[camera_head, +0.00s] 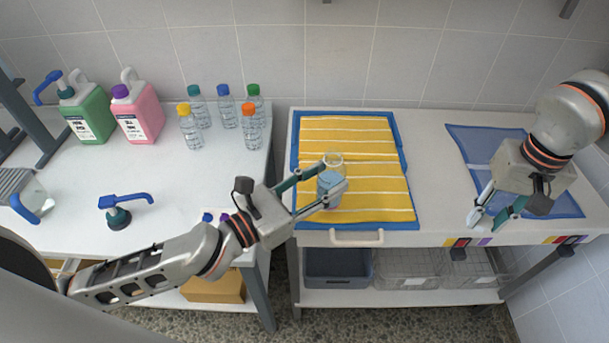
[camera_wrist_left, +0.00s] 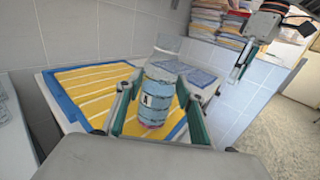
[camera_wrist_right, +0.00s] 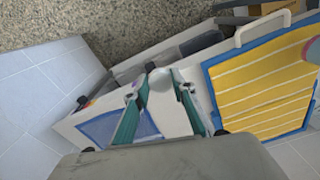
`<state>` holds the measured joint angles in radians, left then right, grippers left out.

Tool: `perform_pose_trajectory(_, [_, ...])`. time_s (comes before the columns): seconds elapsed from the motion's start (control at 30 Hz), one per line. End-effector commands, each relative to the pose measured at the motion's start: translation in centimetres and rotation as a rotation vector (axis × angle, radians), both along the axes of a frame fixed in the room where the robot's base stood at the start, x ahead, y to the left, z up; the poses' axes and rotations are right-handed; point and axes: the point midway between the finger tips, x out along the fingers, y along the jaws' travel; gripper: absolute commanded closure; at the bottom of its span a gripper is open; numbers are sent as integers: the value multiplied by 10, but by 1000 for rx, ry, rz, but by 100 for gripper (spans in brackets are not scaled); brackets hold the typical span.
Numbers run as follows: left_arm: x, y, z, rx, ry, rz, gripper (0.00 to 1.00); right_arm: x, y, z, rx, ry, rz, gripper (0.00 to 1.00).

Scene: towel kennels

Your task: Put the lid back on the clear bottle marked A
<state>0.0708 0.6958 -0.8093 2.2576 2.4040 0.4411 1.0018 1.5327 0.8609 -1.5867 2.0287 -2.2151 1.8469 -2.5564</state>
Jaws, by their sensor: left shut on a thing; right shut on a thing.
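A clear bottle (camera_head: 330,184) with a blue band is gripped over the striped yellow towel. My left gripper (camera_head: 322,197) is shut around the bottle's side. My right gripper (camera_head: 488,218) is at the front right of the table, well apart from the bottle. In the right wrist view a small pale round piece, apparently the lid (camera_wrist_right: 160,79), sits between its fingertips.
The yellow towel (camera_head: 375,135) lies on a blue mat, with a blue mat (camera_head: 465,140) at right. On the left table stand several capped water bottles (camera_head: 251,130), a green jug (camera_head: 88,118) and a pink jug (camera_head: 140,118). White tabletop between the mats is clear.

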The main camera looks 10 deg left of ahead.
Motion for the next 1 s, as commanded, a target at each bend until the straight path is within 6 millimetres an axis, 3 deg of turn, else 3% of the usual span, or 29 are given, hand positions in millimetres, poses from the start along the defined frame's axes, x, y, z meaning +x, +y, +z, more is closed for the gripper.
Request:
perform_pose_trajectory(0.53, [0, -9, 0, 0, 1, -36, 94, 0, 0, 0, 0, 0, 0, 82])
perform_pose_trajectory(0.67, [0, -9, 0, 1, 1, -36, 94, 6, 8, 5, 0, -3, -11, 82])
perform_pose_trajectory(0.87, [0, -9, 1, 0, 0, -36, 94, 28, 50, 30, 3, -11, -67, 82])
perform_pose_trajectory(1.0, [0, -9, 1, 0, 0, -36, 94, 42, 92, 55, 6, -13, -126, 82])
